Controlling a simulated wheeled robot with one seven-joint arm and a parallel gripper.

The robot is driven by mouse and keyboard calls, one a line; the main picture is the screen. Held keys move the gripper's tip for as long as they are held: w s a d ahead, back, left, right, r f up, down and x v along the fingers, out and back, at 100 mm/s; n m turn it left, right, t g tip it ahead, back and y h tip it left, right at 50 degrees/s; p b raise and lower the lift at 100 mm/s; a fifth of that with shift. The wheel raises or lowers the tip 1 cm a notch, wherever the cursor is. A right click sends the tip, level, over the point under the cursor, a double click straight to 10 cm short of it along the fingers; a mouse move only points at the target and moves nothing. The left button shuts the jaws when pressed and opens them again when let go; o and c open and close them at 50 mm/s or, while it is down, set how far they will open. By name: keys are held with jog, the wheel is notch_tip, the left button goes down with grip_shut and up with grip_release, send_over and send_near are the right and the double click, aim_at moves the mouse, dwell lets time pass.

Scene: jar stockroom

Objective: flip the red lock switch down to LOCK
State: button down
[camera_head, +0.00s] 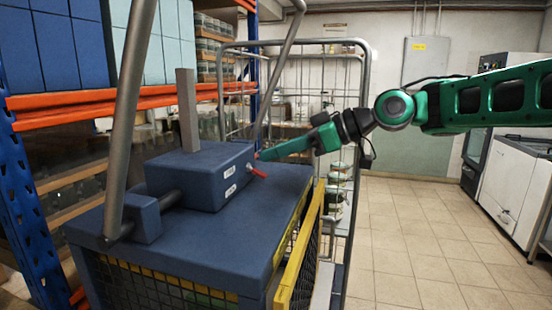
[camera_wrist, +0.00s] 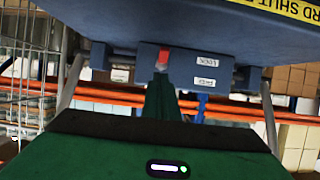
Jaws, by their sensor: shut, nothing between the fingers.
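The red lock switch (camera_head: 258,173) sticks out of the right face of a dark blue box (camera_head: 205,180) and slants downward at its outer end. In the wrist view, which is upside down, the red lever (camera_wrist: 164,56) lies level with the LOCK label (camera_wrist: 208,58), with its pale metal base beside my fingertip. A second label (camera_wrist: 205,82) is too small to read surely. My gripper (camera_head: 263,155) is shut and empty, its tip just above the switch at the box's face. The wrist view shows the closed green tip (camera_wrist: 160,82) in front of the switch; contact is unclear.
The box sits on a blue-topped cage cart (camera_head: 270,220) with a yellow-edged side gate (camera_head: 298,255) and grey tube posts. A wire trolley (camera_head: 362,110) stands behind. Orange-beamed racking (camera_head: 65,99) is at left. The tiled floor (camera_head: 410,255) at right is clear.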

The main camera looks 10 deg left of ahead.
jog(key=d+f+v, duration=0.1)
jog(key=f+v, duration=0.1)
jog(key=v, duration=0.9)
jog(key=shift+d+f, duration=0.15)
jog(key=shift+f, duration=0.1)
dwell(0.3)
jog(key=s+d+f+m+t+h, duration=0.1)
jog(key=s+d+f+m+h, duration=0.1)
jog(key=d+f+m+h, duration=0.6)
jog(key=s+d+f+m+t+h, duration=0.1)
jog(key=s+d+f+m+h, duration=0.2)
jog(key=d+f, duration=0.9)
jog(key=s+d+f+m+g+h, duration=0.1)
jog(key=s+d+f+m, duration=0.3)
jog(key=s+d, duration=0.4)
jog(key=s+d+f+m+g+h, duration=0.1)
jog(key=s+d+f+m+g, duration=0.2)
jog(key=s+d+m, duration=0.4)
jog(key=s+d+f, duration=0.1)
jog(key=s, duration=0.8)
jog(key=shift+d+f+g, duration=0.25)
jog(key=shift+d+g, duration=0.05)
jog(key=shift+d, duration=0.05)
jog(key=shift+s, duration=0.1)
